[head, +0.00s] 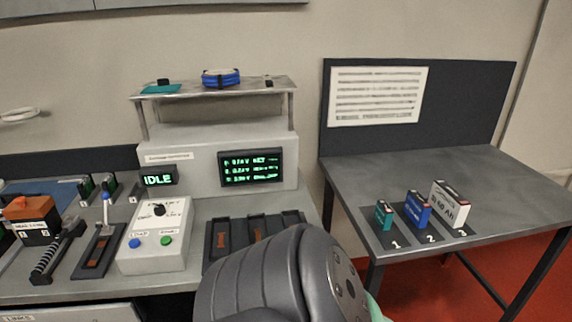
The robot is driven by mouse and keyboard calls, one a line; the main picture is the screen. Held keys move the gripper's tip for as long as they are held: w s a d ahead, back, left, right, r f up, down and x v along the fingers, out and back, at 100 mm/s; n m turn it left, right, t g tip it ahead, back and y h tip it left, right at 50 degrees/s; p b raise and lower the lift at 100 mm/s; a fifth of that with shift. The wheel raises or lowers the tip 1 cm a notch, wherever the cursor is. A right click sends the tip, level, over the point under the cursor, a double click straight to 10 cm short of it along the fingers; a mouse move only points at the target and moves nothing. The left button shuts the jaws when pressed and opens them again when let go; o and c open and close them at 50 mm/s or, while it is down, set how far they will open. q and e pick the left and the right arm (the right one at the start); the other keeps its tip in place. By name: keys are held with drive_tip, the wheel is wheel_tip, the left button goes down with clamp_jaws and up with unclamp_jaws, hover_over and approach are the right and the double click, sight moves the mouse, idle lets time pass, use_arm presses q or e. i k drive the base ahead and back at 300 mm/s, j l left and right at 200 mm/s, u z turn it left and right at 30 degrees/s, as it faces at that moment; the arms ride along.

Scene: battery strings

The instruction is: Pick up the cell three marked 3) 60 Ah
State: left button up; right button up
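Cell three (449,205) is a white block with a dark top and the dark marking "60 Ah" on its front. It stands upright on the grey side table at the right, behind the printed number 3. A blue cell (417,210) stands to its left at number 2. A smaller teal cell (383,214) stands at number 1. A dark grey link of my arm rises at the bottom middle, apart from the cells. Neither of my grippers shows in the head view.
The side table (400,168) is clear behind and right of the cells. A dark board with a printed sheet (378,95) stands at its back. The left bench holds a tester with an IDLE display (160,180), a control box (155,238) and dark slotted trays (224,240).

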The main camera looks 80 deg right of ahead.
sight(444, 198)
drive_tip(key=k+l+z, duration=0.1)
drive_tip(key=z, duration=0.4)
drive_tip(key=l+z, duration=0.2)
drive_tip(key=z, duration=0.25)
drive_tip(key=k+l+z, duration=0.1)
drive_tip(key=z, duration=0.4)
drive_tip(key=l+z, duration=0.3)
drive_tip(key=z, duration=0.2)
drive_tip(key=l+z, duration=0.1)
drive_tip(key=l, duration=0.3)
drive_tip(key=i+l+z, duration=0.15)
drive_tip(key=l, duration=0.25)
drive_tip(key=l+z, duration=0.1)
drive_tip(key=l, duration=0.25)
drive_tip(key=i+l+z, duration=0.1)
drive_tip(key=l, duration=0.3)
drive_tip(key=i+l+z, duration=0.1)
drive_tip(key=l, duration=0.25)
drive_tip(key=i, duration=0.05)
